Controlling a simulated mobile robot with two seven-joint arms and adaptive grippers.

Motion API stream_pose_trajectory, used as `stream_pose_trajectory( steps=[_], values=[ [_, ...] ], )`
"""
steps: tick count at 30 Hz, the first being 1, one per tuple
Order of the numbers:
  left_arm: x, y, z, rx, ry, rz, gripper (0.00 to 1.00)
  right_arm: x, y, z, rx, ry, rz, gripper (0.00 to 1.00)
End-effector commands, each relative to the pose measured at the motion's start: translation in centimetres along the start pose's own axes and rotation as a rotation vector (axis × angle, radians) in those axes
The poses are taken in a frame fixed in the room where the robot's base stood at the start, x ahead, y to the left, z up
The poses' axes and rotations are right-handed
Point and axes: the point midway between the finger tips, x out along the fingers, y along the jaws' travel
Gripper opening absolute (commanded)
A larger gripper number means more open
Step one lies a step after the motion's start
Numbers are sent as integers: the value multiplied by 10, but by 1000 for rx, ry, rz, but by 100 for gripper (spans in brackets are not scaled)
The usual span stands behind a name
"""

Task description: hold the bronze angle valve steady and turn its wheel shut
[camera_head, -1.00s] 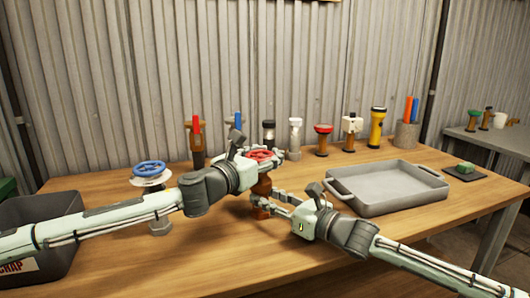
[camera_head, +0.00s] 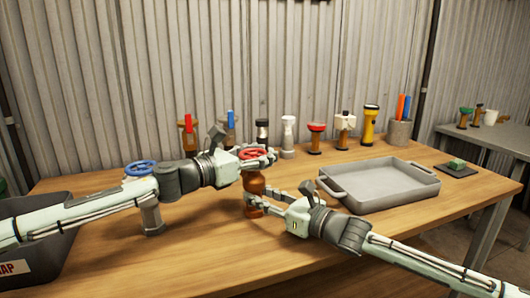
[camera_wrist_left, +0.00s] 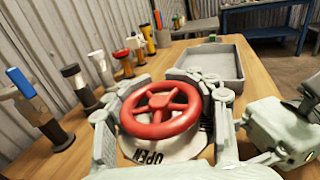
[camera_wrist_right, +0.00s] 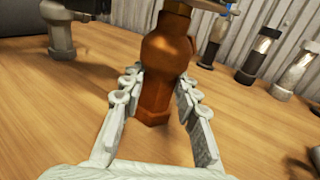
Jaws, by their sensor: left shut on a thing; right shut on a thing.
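The bronze angle valve (camera_head: 254,184) stands upright on the table, with its red wheel (camera_head: 256,153) on top. My left gripper (camera_head: 258,158) is at the wheel from the left, its fingers closed on opposite sides of the rim. In the left wrist view the red wheel (camera_wrist_left: 158,112) lies between the fingers, above a pale plate marked OPEN (camera_wrist_left: 155,152). My right gripper (camera_head: 262,202) is shut low on the valve body from the right. In the right wrist view the brown body (camera_wrist_right: 166,62) stands between the fingers, and its top is cut off.
A blue-wheeled valve (camera_head: 140,168) stands at left, partly behind my left arm, beside a dark scrap bin (camera_head: 30,225). A grey tray (camera_head: 385,195) lies at right. Several valves and a yellow flashlight (camera_head: 369,125) line the back. The front middle of the table is clear.

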Motion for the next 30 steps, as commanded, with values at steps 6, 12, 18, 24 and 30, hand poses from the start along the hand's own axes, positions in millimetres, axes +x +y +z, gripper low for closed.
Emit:
stream_pose_trajectory(
  steps=[6,12,18,24,30],
  values=[
    [0,1,-1,0,1,3,61,0,0,0,-1,0,1,0],
    [0,0,-1,0,1,1,79,0,0,0,0,0,1,0],
    [0,0,0,0,0,1,79,0,0,0,0,0,1,0],
    [-14,1,-1,0,1,3,79,0,0,0,0,0,1,0],
    [-55,1,-1,0,2,3,79,0,0,0,0,0,1,0]
  ],
)
